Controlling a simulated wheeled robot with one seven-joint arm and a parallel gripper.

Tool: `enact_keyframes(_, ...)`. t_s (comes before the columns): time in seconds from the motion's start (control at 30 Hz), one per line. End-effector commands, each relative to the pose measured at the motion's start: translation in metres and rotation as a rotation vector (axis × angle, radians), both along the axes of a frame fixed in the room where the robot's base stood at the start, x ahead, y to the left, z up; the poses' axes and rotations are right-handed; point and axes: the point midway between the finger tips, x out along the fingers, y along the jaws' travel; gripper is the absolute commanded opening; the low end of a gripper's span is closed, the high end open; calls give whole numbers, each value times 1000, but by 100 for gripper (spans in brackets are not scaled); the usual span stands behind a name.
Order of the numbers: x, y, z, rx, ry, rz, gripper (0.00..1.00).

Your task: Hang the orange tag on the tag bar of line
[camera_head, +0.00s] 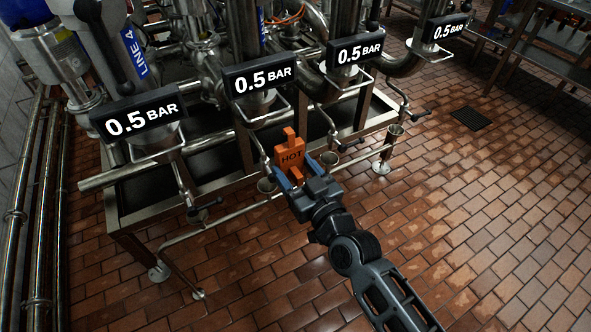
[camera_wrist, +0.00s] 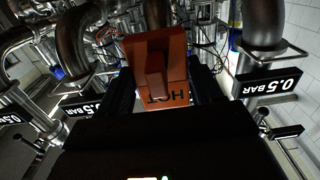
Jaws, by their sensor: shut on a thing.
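The orange tag (camera_head: 290,153), marked HOT, is held upright in my gripper (camera_head: 295,177). My gripper is shut on the tag's lower part, in front of the valve frame, below and between two 0.5 BAR displays. In the wrist view the orange tag (camera_wrist: 158,70) shows close up between the fingers, with its lettering upside down. Metal bars stick out below the displays; one bar (camera_head: 266,112) is below the second display from the left, above and left of the tag. I cannot tell which bars are tag bars. The tag appears apart from them.
Several 0.5 BAR displays (camera_head: 138,114) stand in a row along the frame. A blue LINE 4 label (camera_head: 135,54) is at upper left. Pipes and small valve handles (camera_head: 205,211) stick out in front. Metal shelving (camera_head: 545,45) stands at upper right.

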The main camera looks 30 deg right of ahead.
Motion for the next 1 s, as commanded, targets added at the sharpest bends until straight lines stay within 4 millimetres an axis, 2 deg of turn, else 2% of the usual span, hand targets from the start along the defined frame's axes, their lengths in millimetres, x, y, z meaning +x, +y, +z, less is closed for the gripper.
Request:
enact_keyframes(0.27,13,-1,2,-1,-2,-1,26)
enact_keyframes(1.0,66,0,2,0,-1,0,26)
